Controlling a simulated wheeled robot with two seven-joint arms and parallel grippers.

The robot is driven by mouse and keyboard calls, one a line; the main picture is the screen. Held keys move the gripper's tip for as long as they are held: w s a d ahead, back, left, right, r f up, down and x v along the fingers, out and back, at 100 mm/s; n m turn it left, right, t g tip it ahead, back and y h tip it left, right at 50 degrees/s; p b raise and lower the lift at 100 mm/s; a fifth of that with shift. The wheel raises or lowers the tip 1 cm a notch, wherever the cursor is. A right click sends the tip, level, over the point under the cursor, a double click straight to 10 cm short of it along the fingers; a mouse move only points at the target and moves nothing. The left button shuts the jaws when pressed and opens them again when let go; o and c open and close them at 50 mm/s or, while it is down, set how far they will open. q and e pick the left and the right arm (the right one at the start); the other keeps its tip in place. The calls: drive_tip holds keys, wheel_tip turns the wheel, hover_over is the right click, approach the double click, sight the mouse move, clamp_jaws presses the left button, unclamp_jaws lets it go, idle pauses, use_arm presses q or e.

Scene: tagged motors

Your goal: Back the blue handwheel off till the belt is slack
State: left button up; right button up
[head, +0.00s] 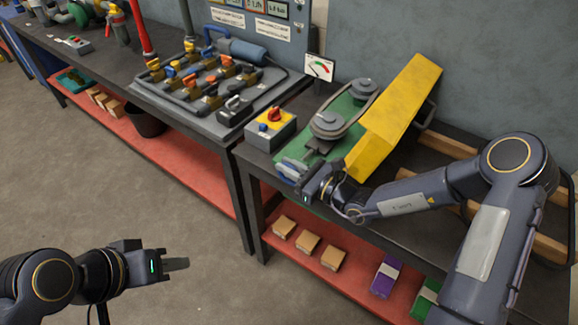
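The belt (344,108) runs around two grey pulleys on a green base plate (313,138) at the right of the bench. A small patch of blue (290,167) shows at the front left corner of the plate, probably the handwheel; it is mostly hidden. My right gripper (294,172) is at this blue part, its fingers pointing left and back. I cannot tell whether it is closed on it. A small gauge card (320,67) with a red-to-green arc stands behind the belt; its reading is too small to tell. My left gripper (178,264) is empty over the floor, away from the bench.
A yellow guard (397,113) stands tilted just right of the belt. A grey box with a yellow-and-red switch (271,126) sits left of the plate. A panel of coloured levers (207,78) is further left. Boxes (307,243) lie on the red lower shelf.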

clamp_jaws()
drive_tip(key=shift+a+r+g+h+p, duration=0.1)
drive_tip(key=shift+r+g+h+p, duration=0.25)
drive_tip(key=shift+p, duration=0.6)
drive_tip(key=g+h+p, duration=0.1)
drive_tip(key=p, duration=0.1)
drive_tip(key=g+h+p, duration=0.1)
drive_tip(key=h+p, duration=0.1)
drive_tip(key=p, duration=0.1)
drive_tip(key=w+a+g+h+p, duration=0.1)
drive_tip(key=h+p, duration=0.1)
drive_tip(key=shift+a+f+g, duration=0.1)
drive_tip(key=shift+g, duration=0.15)
drive_tip(key=g+h+p, duration=0.1)
drive_tip(key=p, duration=0.2)
drive_tip(key=h+p, duration=0.1)
drive_tip(key=p, duration=0.2)
drive_tip(key=f+g+h+p, duration=0.1)
drive_tip(key=p, duration=0.2)
drive_tip(key=shift+w+a+g+h, duration=0.25)
drive_tip(key=shift+a+g, duration=0.05)
drive_tip(key=shift+a+f+g+h+p, duration=0.1)
drive_tip(key=shift+f+g+h+p, duration=0.3)
drive_tip(key=shift+h+p, duration=0.35)
drive_tip(key=shift+w+f+g+h+p, duration=0.1)
drive_tip(key=shift+f+g+h+p, duration=0.25)
drive_tip(key=shift+g+h+p, duration=0.15)
drive_tip(key=shift+h, duration=0.25)
